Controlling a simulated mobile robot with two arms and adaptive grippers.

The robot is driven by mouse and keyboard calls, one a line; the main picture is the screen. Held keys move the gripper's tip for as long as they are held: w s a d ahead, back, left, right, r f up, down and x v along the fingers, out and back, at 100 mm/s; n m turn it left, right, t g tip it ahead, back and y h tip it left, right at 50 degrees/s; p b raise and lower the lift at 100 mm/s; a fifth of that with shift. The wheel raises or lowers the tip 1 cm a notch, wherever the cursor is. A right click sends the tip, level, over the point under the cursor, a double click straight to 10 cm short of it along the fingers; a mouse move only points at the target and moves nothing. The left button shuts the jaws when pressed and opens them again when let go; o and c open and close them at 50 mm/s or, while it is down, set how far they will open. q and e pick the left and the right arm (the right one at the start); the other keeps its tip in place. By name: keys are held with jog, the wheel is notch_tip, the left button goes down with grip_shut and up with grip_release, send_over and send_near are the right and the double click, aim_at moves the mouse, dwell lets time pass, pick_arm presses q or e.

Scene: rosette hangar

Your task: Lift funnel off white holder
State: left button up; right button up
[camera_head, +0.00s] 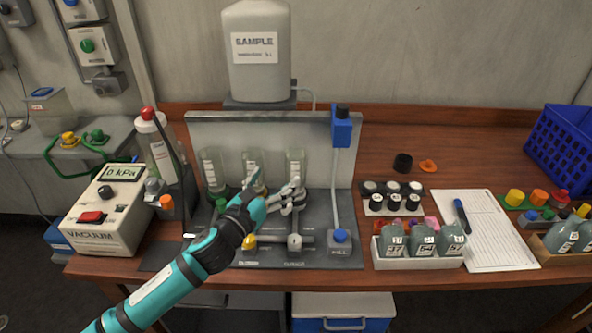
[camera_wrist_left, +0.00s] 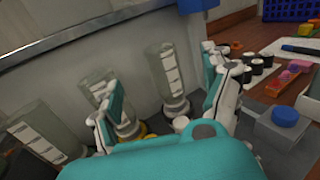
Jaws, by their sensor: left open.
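Three clear graduated funnels stand in a row on the filter rig: a left one (camera_head: 212,172), a middle one (camera_head: 253,166) and a right one (camera_head: 296,163). In the left wrist view the right funnel (camera_wrist_left: 168,72) sits upright on a pale, whitish holder (camera_wrist_left: 177,105). The middle funnel (camera_wrist_left: 110,95) has a yellow ring below it, and the left funnel (camera_wrist_left: 38,142) is partly cut off. My left gripper (camera_head: 284,197) is open in front of the right funnel's base. In the wrist view its fingers are spread either side of that base, apparently empty; the exact gap is unclear.
A blue-capped block (camera_head: 340,240) and blue post clamp (camera_head: 342,128) stand right of the funnels. A grey backboard (camera_head: 270,122) rises behind them. The vacuum box (camera_head: 106,210) and white bottle (camera_head: 157,140) are left. A tray of small bottles (camera_head: 418,262) stands right.

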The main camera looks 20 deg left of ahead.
aim_at(290, 161)
pick_arm(q)
jog(key=w, duration=0.2)
jog(key=w+d, duration=0.1)
jog(key=w, duration=0.1)
jog(key=shift+p, duration=0.3)
jog(key=w, duration=0.2)
jog(key=shift+w+d+r+p, duration=0.1)
jog(key=shift+w+d+p, duration=0.05)
jog(key=shift+w+p, duration=0.2)
jog(key=w, duration=0.1)
jog(key=w+p, duration=0.1)
jog(key=w, duration=0.1)
jog(key=shift+w+d+r, duration=0.1)
jog(key=shift+w+d, duration=0.2)
jog(key=shift+d, duration=0.05)
jog(key=shift+w, duration=0.35)
jog(key=shift+s, duration=0.1)
pick_arm(e)
jog(key=r, duration=0.1)
jog(key=w+r, duration=0.1)
jog(key=shift+w+a+r, duration=0.2)
jog(key=shift+r, duration=0.2)
pick_arm(q)
jog(key=c, duration=1.3)
pick_arm(e)
jog(key=shift+w, duration=0.45)
